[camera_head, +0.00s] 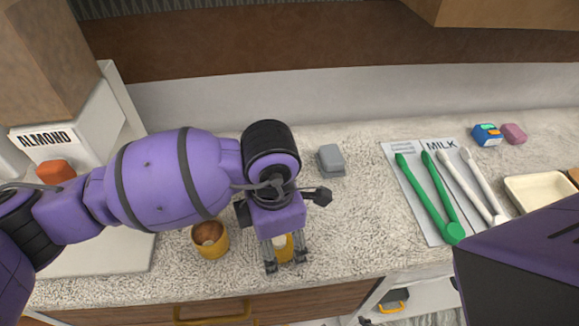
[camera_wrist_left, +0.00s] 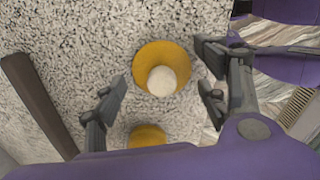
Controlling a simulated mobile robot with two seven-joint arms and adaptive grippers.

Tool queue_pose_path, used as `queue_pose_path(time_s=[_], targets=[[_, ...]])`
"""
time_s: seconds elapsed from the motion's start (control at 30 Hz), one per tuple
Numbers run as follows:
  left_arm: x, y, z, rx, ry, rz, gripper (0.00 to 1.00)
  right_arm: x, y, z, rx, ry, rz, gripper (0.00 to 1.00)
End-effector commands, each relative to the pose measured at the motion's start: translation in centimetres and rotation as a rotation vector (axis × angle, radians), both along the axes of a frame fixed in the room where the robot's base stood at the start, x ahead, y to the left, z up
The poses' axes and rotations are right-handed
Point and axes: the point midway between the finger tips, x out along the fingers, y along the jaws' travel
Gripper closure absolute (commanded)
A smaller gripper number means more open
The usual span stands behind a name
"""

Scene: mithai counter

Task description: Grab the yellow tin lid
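The yellow tin lid (camera_wrist_left: 140,62), a round yellow disc with a pale ball-shaped knob, lies on the speckled counter in the left wrist view. In the head view only part of the lid (camera_head: 283,249) shows between my left fingers. My left gripper (camera_head: 278,264) is open above it and points down. In the left wrist view the fingers (camera_wrist_left: 163,95) stand apart on either side, with a gap to the lid. My right gripper is not in view.
A yellow round tin (camera_head: 211,250) stands left of the lid. A small grey box (camera_head: 330,160) sits behind. Green tongs (camera_head: 428,198) and white tongs (camera_head: 480,190) lie on a MILK card at right. The counter's front edge is close.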

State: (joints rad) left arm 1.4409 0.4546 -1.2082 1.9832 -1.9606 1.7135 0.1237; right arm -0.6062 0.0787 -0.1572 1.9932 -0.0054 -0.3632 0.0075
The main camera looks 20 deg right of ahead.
Motion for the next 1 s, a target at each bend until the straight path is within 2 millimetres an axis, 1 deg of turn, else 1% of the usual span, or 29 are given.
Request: queue_pose_path(time_s=[0.03, 0.2, 0.47, 0.57, 0.67, 0.77, 0.8, 0.87, 1.0], targets=[[0.0, 0.0, 0.0, 0.0, 0.0, 0.0, 0.45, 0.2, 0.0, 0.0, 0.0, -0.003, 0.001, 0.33], [0.0, 0.0, 0.0, 0.0, 0.0, 0.0, 0.67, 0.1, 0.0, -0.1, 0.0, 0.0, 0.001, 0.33], [0.0, 0.0, 0.1, -0.001, -0.001, 0.0, 0.68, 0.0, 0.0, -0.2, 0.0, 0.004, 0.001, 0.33], [0.1, 0.0, 0.4, -0.001, -0.002, 0.0, 0.68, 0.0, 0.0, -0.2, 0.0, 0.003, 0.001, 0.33], [0.1, -0.1, 1.3, -0.003, -0.003, 0.001, 0.68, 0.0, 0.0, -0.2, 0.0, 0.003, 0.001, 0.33], [0.1, -0.1, 2.6, -0.002, -0.004, -0.001, 0.68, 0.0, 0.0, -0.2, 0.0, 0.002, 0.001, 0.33], [0.1, -0.1, 3.4, -0.002, -0.005, -0.002, 0.68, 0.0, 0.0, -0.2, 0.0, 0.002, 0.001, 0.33], [-0.8, 0.4, 4.4, -0.003, -0.004, -0.004, 0.68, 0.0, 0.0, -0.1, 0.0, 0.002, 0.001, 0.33], [-3.2, 1.6, 7.6, -0.003, -0.007, -0.006, 0.68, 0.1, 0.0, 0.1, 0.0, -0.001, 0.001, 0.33]])
